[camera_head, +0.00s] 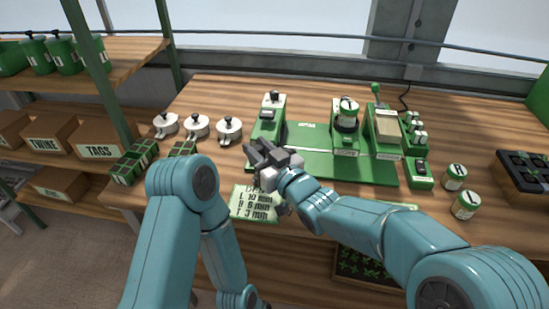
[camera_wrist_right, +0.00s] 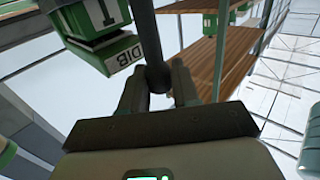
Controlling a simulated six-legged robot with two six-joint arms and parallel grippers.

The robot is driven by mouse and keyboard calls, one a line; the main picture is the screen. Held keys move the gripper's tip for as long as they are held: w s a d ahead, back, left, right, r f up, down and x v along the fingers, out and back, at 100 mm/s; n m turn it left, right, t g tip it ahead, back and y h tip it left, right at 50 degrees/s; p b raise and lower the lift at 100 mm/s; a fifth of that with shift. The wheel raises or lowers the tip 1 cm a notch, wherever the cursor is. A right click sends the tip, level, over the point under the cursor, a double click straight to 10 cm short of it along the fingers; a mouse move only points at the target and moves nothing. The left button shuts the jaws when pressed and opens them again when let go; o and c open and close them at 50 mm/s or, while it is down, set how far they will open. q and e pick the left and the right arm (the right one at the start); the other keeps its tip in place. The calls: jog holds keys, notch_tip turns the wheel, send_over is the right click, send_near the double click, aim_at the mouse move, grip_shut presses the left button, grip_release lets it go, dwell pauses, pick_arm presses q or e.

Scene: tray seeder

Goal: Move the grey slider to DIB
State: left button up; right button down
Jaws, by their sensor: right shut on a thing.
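My right gripper (camera_head: 262,153) is at the left front of the green seeder (camera_head: 310,138), just before its left station (camera_head: 268,119). In the right wrist view its fingers (camera_wrist_right: 160,88) are closed around a dark grey rod with a rounded end (camera_wrist_right: 154,72), which I take for the grey slider. A green block with a white DIB label (camera_wrist_right: 122,56) is close beside the rod, up and left. In the head view the gripper hides the slider. My left arm is folded at the front left; its gripper is out of view.
A white card with green lettering (camera_head: 252,204) lies at the bench's front. Several white lidded pots (camera_head: 197,127) stand to the left, green cell trays (camera_head: 132,162) in front of them. Green-labelled jars (camera_head: 465,205) and a dark tray (camera_head: 523,170) are at the right.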

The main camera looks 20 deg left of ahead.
jog(key=c, duration=1.3)
grip_release()
jog(key=shift+s+a, duration=0.15)
jog(key=o, duration=0.3)
jog(key=shift+a, duration=0.15)
jog(key=shift+o, duration=0.2)
